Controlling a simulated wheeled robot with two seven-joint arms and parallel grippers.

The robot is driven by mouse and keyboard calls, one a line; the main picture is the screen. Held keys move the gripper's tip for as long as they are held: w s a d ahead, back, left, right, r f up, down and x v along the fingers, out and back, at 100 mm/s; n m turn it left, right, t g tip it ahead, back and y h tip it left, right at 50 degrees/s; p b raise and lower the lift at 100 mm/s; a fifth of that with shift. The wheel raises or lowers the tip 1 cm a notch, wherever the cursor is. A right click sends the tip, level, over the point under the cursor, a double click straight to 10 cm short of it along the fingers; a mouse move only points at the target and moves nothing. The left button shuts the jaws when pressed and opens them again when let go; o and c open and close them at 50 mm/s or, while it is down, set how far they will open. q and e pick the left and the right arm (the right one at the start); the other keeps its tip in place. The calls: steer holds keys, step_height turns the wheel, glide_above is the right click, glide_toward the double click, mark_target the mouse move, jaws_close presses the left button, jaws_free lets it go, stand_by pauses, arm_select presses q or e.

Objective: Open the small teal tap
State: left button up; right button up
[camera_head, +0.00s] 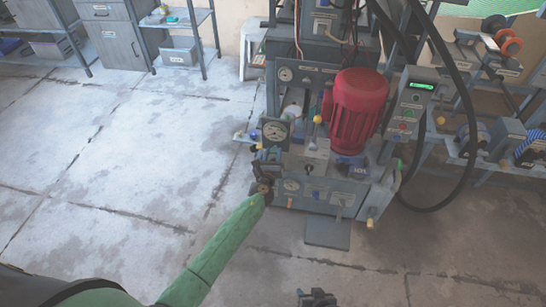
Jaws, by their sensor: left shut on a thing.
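The press (325,190) stands right of centre, with a red motor (358,105) on it and a round gauge (275,131) at its left side. My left gripper (266,160) is at the press's left front edge, just below this gauge, at the end of the green-sleeved arm. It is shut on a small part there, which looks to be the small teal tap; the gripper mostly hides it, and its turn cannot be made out. A small bluish-teal bit (254,136) shows just above the gripper. My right gripper (317,298) is low at the bottom edge, dark and partly cut off, away from the press.
A control box (410,103) with a green display stands right of the motor, with a thick black hose (462,100) looping beside it. A shelf (470,150) with tools is at the right. A grey cabinet (113,42) stands at the back left. The floor at left is clear.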

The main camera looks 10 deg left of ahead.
arm_select(q)
steer(key=n+b, duration=0.8)
steer(key=n, duration=0.7)
steer(key=shift+a+f, duration=0.1)
steer(key=shift+f, duration=0.05)
arm_select(e)
step_height(320, 180, down, 15)
steer(key=s+t, duration=0.1)
steer(key=shift+s+d+r, duration=0.15)
steer(key=shift+s, duration=0.05)
arm_select(q)
steer(key=shift+n, duration=0.4)
arm_select(e)
steer(key=shift+w+r, duration=0.1)
arm_select(q)
steer(key=o, duration=1)
